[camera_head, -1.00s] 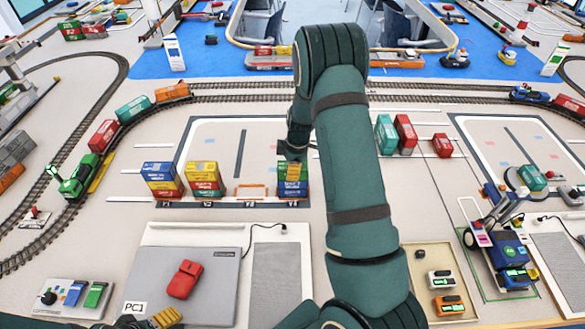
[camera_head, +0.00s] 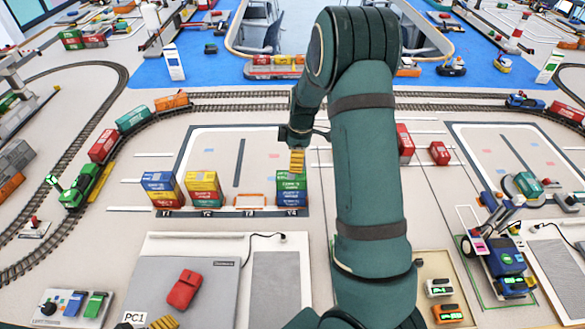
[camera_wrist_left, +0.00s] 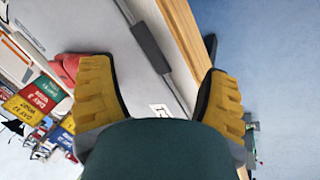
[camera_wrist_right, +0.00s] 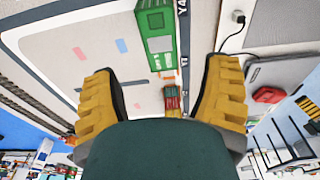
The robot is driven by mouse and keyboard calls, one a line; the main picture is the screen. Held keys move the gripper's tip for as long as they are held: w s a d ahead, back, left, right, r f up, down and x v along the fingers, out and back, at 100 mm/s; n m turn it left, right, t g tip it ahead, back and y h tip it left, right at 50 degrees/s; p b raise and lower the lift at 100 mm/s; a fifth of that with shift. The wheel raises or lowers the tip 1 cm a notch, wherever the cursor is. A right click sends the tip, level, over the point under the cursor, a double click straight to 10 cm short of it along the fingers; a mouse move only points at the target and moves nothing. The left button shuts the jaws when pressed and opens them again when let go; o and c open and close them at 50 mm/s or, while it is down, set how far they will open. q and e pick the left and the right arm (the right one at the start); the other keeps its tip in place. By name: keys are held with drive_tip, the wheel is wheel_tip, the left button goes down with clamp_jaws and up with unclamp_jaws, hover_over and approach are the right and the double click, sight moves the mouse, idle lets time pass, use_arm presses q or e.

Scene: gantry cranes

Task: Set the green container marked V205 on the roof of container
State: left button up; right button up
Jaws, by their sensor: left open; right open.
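A green container (camera_head: 291,178) sits on top of a stack at the right end of the marked row in the head view, with a blue container (camera_head: 291,198) below it. Its marking is too small to read. My right gripper (camera_head: 297,160) is just above and behind this stack, with yellow fingers. In the right wrist view the fingers are spread and empty, and a green container (camera_wrist_right: 157,32) shows beyond them. My left gripper (camera_head: 152,323) is at the bottom edge of the head view. In the left wrist view its fingers (camera_wrist_left: 158,92) are wide apart with nothing between them.
Two more stacks, one blue-topped (camera_head: 160,183) and one yellow-topped (camera_head: 202,184), stand left in the row, with an orange frame (camera_head: 250,201) between them and the green-topped stack. A grey panel holds a red object (camera_head: 185,290). Red containers (camera_head: 404,143) stand right of my arm.

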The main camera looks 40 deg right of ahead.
sight(296, 176)
drive_tip(key=shift+s+d+r, duration=0.15)
drive_tip(key=shift+r, duration=1.45)
